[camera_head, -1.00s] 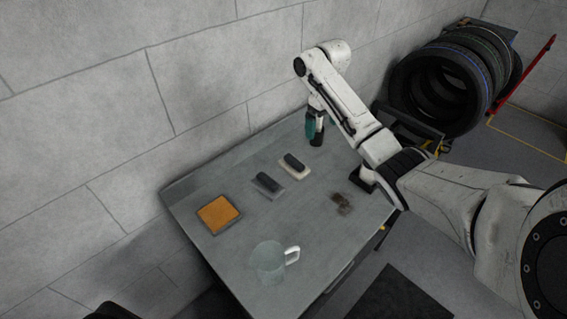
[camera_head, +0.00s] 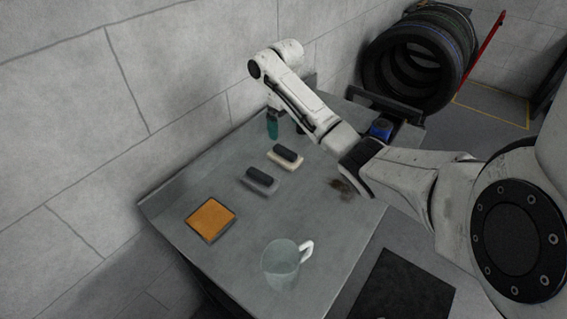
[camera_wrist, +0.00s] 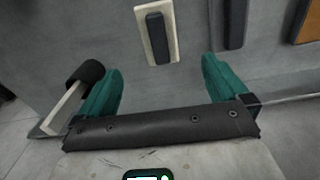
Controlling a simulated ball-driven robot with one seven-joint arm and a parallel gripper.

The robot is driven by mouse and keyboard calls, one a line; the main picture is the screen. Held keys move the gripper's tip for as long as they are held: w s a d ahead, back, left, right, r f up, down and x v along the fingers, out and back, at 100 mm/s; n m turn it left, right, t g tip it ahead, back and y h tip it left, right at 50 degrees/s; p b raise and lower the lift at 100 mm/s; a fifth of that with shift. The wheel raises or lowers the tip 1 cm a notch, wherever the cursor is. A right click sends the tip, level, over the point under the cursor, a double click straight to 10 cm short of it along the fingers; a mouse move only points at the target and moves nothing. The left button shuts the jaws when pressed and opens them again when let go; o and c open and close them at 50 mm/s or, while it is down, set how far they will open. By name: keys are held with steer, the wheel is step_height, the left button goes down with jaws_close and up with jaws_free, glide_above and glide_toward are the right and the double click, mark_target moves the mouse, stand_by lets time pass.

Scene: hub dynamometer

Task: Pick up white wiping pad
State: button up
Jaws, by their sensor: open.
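The white wiping pad (camera_head: 284,163) is a cream-white block with a dark handle on top. It lies flat on the grey table, beside a grey pad with a dark handle (camera_head: 260,181). My gripper (camera_head: 285,127) is beyond the white pad, toward the table's far end, and apart from it. In the wrist view the white pad (camera_wrist: 144,30) shows at the top, ahead of the gap between my teal fingers. My gripper (camera_wrist: 162,78) is open and empty there. Part of the gripper is hidden behind my arm in the head view.
An orange-topped block (camera_head: 210,216), a clear mug with a white handle (camera_head: 281,262) and a dark stain (camera_head: 341,189) are on the table (camera_head: 225,258). A wall runs along its left. A dark cylinder (camera_wrist: 85,72) on a pale piece lies left in the wrist view.

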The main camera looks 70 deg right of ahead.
steer(key=shift+f+b, duration=0.55)
steer(key=shift+f, duration=0.4)
glide_above(286, 151)
steer(key=f, duration=0.4)
steer(key=shift+w+f+b, duration=0.15)
steer(key=shift+w+b, duration=0.1)
steer(key=shift+b, duration=0.1)
steer(key=shift+s+f+p, duration=0.15)
steer(key=shift+f+p, duration=0.2)
steer(key=shift+f, duration=2.7)
steer(key=shift+c, duration=0.5)
steer(key=c, duration=1)
